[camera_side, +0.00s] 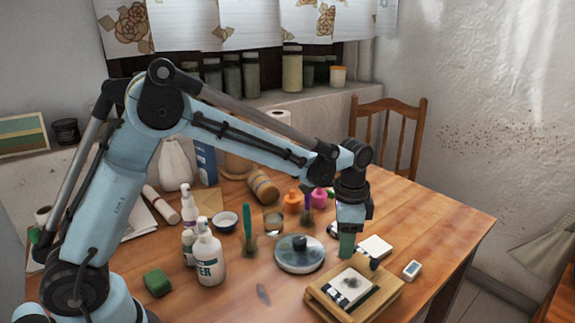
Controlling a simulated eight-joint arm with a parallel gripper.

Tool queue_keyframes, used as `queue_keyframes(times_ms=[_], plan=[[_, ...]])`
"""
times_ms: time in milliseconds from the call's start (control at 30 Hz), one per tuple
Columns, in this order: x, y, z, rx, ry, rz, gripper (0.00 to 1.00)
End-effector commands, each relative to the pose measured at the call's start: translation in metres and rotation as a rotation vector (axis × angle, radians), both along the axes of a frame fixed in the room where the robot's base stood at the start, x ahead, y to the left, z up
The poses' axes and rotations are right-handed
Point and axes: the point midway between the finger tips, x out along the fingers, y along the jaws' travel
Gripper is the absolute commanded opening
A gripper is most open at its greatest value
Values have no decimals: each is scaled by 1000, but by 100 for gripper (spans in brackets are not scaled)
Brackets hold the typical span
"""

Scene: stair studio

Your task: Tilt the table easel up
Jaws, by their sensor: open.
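The table easel (390,287) is a small light-wood frame lying low at the front right of the wooden table. A pale sheet or panel with a dark smudge (349,284) lies on it. I cannot tell its exact tilt. My gripper (347,243) points down just behind the easel's back edge, beside its upper right part. The gripper is open. Its fingertips are small in this view, and I cannot tell whether they touch the easel.
A round lidded dish (299,262) stands left of the easel. A white block (375,246) and a small white box (412,270) lie behind and right of it. White bottles (209,256) and a green block (157,282) stand further left. The table's right side is clear.

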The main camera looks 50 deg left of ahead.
Motion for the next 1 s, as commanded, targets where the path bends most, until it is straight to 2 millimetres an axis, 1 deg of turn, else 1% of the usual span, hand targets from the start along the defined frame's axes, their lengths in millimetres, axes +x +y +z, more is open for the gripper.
queue_keyframes(times_ms=[33, 300, 767, 1000], plan=[[0, 0, 0, 0, 0, 0, 42], [0, 0, 0, 0, 0, 0, 0], [-1, 0, 2, -1, -11, 0, 0], [-5, 0, 9, 0, -69, -1, 0]])
